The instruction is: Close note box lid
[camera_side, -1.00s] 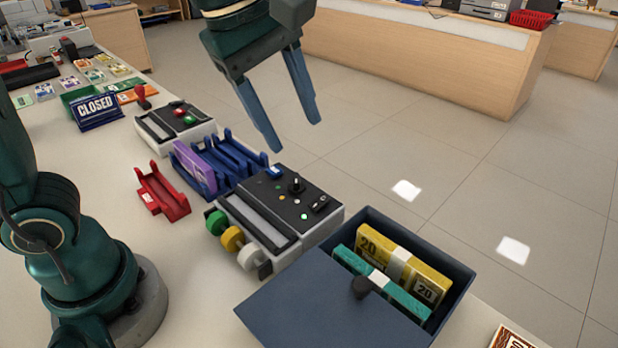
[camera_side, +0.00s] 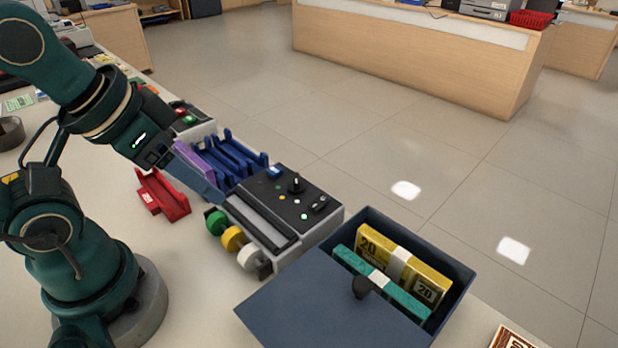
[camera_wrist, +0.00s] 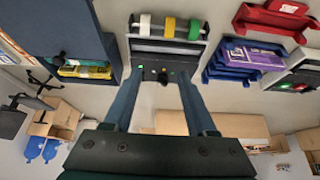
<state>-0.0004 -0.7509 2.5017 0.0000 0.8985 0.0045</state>
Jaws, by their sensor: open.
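The note box (camera_side: 462,283) is a dark blue open box at the lower right of the side view, holding a yellow and a teal banded stack of notes. Its lid (camera_side: 310,305), a flat blue panel with a black knob (camera_side: 361,287), lies toward the front left and leaves the notes uncovered. In the wrist view the box (camera_wrist: 85,50) is at the upper left. My gripper (camera_side: 215,195) is beside the grey control machine, left of and apart from the box. In the wrist view my gripper (camera_wrist: 158,95) shows two spread fingers with nothing between them.
The grey machine (camera_side: 290,205) with colored rolls stands between my gripper and the box. A blue rack (camera_side: 235,155) with a purple bundle and a red tray (camera_side: 165,195) are close by. A brown-patterned item (camera_side: 512,337) lies at the lower right. Open floor is beyond the counter.

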